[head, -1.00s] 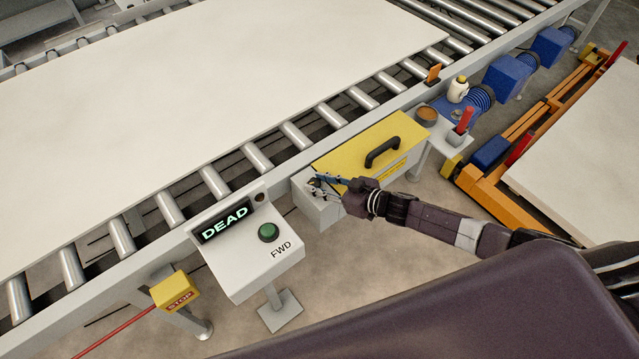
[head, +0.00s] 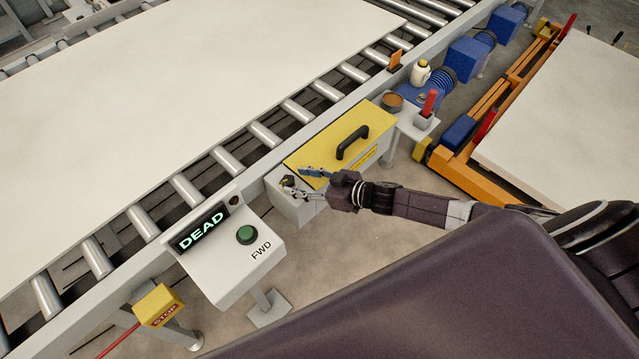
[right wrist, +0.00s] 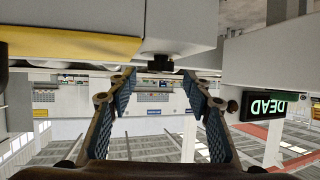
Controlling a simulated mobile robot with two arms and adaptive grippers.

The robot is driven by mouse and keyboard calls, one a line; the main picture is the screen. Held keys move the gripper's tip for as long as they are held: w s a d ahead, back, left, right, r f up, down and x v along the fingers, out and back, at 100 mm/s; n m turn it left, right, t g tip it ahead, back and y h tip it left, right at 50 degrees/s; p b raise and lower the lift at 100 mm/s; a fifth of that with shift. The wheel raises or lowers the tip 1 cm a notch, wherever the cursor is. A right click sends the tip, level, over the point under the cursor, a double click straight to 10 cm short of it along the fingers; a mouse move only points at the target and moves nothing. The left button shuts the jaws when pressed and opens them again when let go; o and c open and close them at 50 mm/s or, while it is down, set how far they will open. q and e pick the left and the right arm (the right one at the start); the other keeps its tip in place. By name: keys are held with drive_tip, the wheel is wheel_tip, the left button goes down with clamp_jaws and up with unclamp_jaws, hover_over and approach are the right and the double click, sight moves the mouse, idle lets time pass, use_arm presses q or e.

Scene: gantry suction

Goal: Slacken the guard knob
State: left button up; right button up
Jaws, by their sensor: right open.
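The guard is a yellow cover (head: 345,140) with a black handle (head: 352,142), beside the roller conveyor. A small dark knob (head: 289,181) sits on the grey box (head: 288,203) at the cover's left end. My right gripper (head: 304,182) is open, with its fingertips just right of the knob. In the right wrist view, which looks upside down, the black knob (right wrist: 160,63) shows ahead, between and just beyond the open fingertips (right wrist: 160,80). The fingers look empty, and I see no contact with the knob. My left gripper is not in view.
A control box with a DEAD display (head: 200,229) and green button (head: 247,235) stands left of the knob. A yellow STOP box (head: 158,305) is lower left. A large pale panel (head: 150,120) lies on the rollers. A red-handled tool (head: 429,103) stands right of the cover.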

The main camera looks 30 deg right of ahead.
drive_tip(key=v, duration=0.9)
drive_tip(key=shift+s, duration=0.15)
drive_tip(key=shift+d, duration=0.15)
